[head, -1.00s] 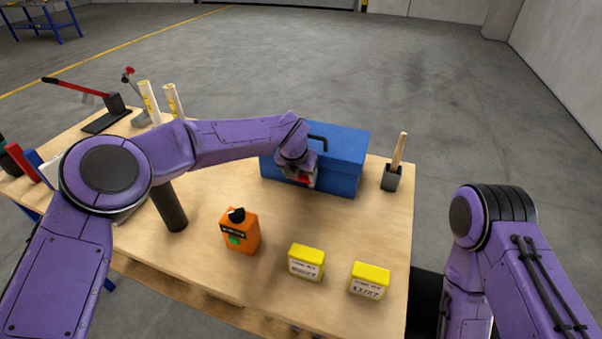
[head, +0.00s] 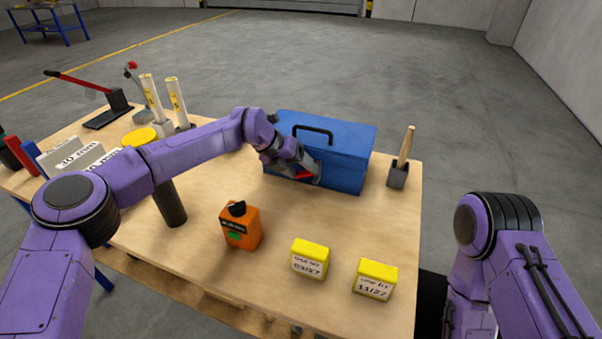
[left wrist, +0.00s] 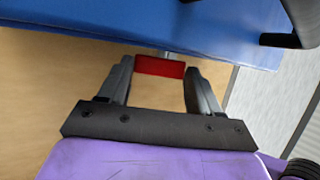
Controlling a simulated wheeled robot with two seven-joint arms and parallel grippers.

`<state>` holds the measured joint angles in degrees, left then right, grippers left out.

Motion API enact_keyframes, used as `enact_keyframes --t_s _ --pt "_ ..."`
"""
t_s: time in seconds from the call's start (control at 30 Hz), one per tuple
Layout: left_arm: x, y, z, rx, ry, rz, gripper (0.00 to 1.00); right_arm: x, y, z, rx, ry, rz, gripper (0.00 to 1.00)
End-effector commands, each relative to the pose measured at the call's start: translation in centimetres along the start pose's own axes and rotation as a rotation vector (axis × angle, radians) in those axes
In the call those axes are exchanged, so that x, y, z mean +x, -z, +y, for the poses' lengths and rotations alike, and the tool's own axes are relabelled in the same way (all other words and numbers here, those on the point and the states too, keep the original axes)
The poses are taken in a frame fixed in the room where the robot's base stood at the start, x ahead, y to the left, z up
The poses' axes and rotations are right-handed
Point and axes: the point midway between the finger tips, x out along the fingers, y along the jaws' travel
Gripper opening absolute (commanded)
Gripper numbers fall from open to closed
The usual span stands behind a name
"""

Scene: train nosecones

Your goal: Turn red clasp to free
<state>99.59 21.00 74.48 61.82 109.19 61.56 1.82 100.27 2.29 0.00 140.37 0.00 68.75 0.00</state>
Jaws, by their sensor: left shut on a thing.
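The blue toolbox (head: 345,165) stands at the back of the wooden table with its lid down and a black handle on top. Its blue lid (left wrist: 120,28) fills the top of the left wrist view. The red clasp (left wrist: 160,67) is at the box's front edge, and a bit of it shows in the head view (head: 304,175). My left gripper (left wrist: 160,76) is shut on the red clasp, one finger at each end of it. In the head view the left gripper (head: 306,174) is against the box front. My right gripper is out of view; only its arm shows.
A brush-like tool in a dark holder (head: 398,176) stands right of the toolbox.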

Motion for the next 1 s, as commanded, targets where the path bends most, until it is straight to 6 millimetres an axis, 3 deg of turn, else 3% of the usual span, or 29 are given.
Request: enact_keyframes --t_s 0.2,0.7,0.73,0.8,1.0 --pt "0.16 0.01 0.32 -0.026 0.064 -0.003 0.33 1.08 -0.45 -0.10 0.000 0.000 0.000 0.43" --pt "0.04 -0.02 0.18 -0.033 0.085 -0.001 0.33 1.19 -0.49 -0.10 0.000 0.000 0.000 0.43" --pt "0.04 -0.02 0.18 -0.033 0.085 -0.001 0.67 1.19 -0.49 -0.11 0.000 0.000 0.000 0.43" --pt "0.04 -0.01 0.18 -0.033 0.085 -0.001 0.89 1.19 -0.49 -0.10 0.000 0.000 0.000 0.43" --pt "-0.02 0.01 0.26 -0.034 0.084 -0.001 0.89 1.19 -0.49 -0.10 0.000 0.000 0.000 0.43"
